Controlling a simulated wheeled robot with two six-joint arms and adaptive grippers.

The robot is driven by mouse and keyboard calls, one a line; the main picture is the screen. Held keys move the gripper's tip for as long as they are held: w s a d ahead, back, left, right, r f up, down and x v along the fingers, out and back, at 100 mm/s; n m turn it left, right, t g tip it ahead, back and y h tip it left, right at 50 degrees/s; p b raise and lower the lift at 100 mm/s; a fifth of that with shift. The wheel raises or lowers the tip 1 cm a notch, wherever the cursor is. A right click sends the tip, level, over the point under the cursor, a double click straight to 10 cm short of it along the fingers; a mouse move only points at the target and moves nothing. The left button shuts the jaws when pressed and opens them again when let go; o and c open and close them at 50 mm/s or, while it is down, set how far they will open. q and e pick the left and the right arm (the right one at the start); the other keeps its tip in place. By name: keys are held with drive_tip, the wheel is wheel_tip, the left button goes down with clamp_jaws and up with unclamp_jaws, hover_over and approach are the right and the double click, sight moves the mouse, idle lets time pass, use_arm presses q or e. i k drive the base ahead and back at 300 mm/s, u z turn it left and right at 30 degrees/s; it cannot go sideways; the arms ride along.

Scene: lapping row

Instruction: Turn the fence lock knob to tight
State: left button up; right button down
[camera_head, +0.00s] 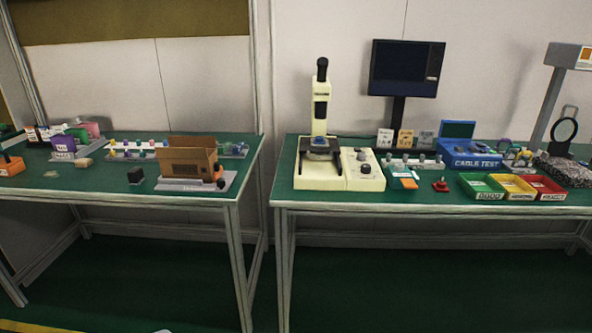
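No part that I can firmly name as the fence lock knob stands out at this distance. On the left table, a grey base plate (190,187) carries an open cardboard box (187,160). A small dark and orange part (220,181) sits at the plate's right end; I cannot tell if it is a knob or how it is turned. On the right table, a cream machine (319,125) with an upright column has dark round knobs (366,169) on its control panel. Neither of my grippers is in view.
A gap separates the left table (110,197) from the right table (430,208). The right one holds a monitor (407,68), a blue cable test case (470,158), and green (480,188), yellow (512,188) and red (544,189) trays. Green floor (150,270) in front looks clear.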

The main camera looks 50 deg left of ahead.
sight(221, 183)
drive_tip(key=u, duration=0.05)
drive_tip(key=i, duration=1.25)
drive_tip(key=u, duration=1.3)
drive_tip(key=i, duration=0.65)
drive_tip(key=u, duration=0.75)
